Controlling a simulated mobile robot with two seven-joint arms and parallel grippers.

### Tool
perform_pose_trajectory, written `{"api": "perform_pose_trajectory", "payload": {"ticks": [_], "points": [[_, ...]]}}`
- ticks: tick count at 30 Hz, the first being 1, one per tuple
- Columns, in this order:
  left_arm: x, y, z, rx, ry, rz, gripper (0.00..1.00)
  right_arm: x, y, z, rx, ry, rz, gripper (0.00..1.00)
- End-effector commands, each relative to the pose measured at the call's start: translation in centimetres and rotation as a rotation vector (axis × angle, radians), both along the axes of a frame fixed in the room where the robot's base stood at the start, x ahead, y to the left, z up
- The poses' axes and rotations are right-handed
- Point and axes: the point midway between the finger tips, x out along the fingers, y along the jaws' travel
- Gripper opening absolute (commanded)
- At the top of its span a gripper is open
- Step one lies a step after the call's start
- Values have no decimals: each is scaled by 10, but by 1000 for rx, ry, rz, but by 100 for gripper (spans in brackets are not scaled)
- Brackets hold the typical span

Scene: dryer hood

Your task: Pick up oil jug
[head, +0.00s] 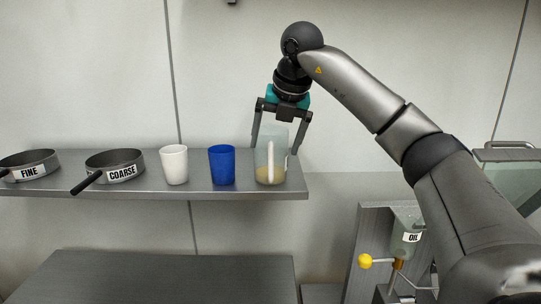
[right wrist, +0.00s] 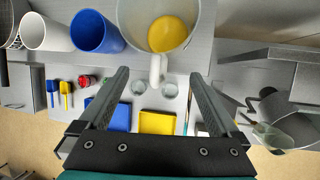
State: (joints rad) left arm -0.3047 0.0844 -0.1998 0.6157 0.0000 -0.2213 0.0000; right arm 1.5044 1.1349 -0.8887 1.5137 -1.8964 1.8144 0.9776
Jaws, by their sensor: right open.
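A clear jug (head: 270,163) with a little yellow oil in its bottom stands upright at the right end of the grey shelf, its pale handle facing the head camera. My right gripper (head: 275,149) points down at the jug, its open fingers on either side of the jug's upper part in the head view. In the right wrist view the jug (right wrist: 185,14) is ahead of the fingertips and its handle (right wrist: 156,68) lies between the open fingers, with gaps on both sides. My left gripper is not in view.
Left of the jug on the shelf (head: 245,189) stand a blue cup (head: 222,166), a white cup (head: 174,166) and two pans labelled COARSE (head: 118,162) and FINE (head: 30,164). A container labelled OIL (head: 408,226) is at lower right. A grey surface (head: 160,280) lies below.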

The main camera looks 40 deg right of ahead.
Motion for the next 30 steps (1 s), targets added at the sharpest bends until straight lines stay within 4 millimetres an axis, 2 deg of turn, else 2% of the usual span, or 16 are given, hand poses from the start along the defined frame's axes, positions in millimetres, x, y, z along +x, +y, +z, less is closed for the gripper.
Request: {"api": "perform_pose_trajectory", "payload": {"ticks": [4,12,21,30], "points": [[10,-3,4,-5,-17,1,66,5,-3,-10,0,4,-1,98],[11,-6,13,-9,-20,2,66,21,-12,-42,-1,3,-1,98],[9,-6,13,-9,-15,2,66,24,-12,-48,-1,1,1,98],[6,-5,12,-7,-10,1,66,24,-12,-48,-1,1,0,65]]}}
